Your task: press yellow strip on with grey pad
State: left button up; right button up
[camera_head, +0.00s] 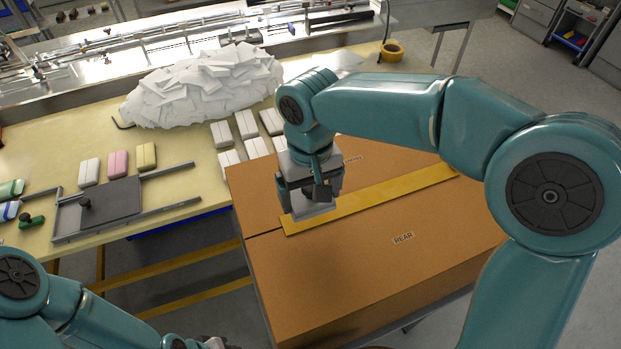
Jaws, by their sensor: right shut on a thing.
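The yellow strip (385,195) lies along the seam on top of a large brown carton (330,290). It runs from the carton's left part towards its far right. My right gripper (311,196) points down and is shut on the grey pad (314,214). The pad is over the strip's left end and hides part of it. It looks to be at or very near the strip's surface, but I cannot tell whether it presses. My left gripper (214,343) shows only in part at the bottom edge, away from the carton, and its jaws are not clear.
A yellow table (60,150) holds a heap of white packets (205,88), several white blocks (246,125), pink and yellow blocks, and a grey framed plate (105,205). A tape roll (392,50) lies at the back. The carton's front top, labelled REAR, is clear.

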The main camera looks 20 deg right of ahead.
pick_arm(q)
jog(key=shift+a+b+x, duration=0.1)
jog(key=shift+b+x, duration=0.55)
jog(key=shift+x, duration=0.05)
jog(key=shift+a+b+x, duration=0.15)
jog(key=shift+b+x, duration=0.5)
jog(key=shift+x, duration=0.05)
pick_arm(e)
jog(key=shift+f, duration=1.55)
jog(key=shift+f, duration=0.8)
pick_arm(q)
jog(key=shift+f+b, duration=0.3)
jog(key=shift+f, duration=0.05)
jog(key=shift+d, duration=0.1)
pick_arm(e)
jog(key=shift+r, duration=0.1)
pick_arm(q)
jog(key=shift+w+d+f, duration=0.1)
jog(key=shift+d, duration=0.2)
pick_arm(e)
jog(key=shift+d, duration=0.15)
pick_arm(q)
jog(key=shift+r, duration=0.25)
pick_arm(e)
jog(key=shift+d, duration=0.1)
jog(key=shift+r+p, duration=0.3)
jog(key=shift+r, duration=0.65)
pick_arm(q)
jog(key=shift+r, duration=0.3)
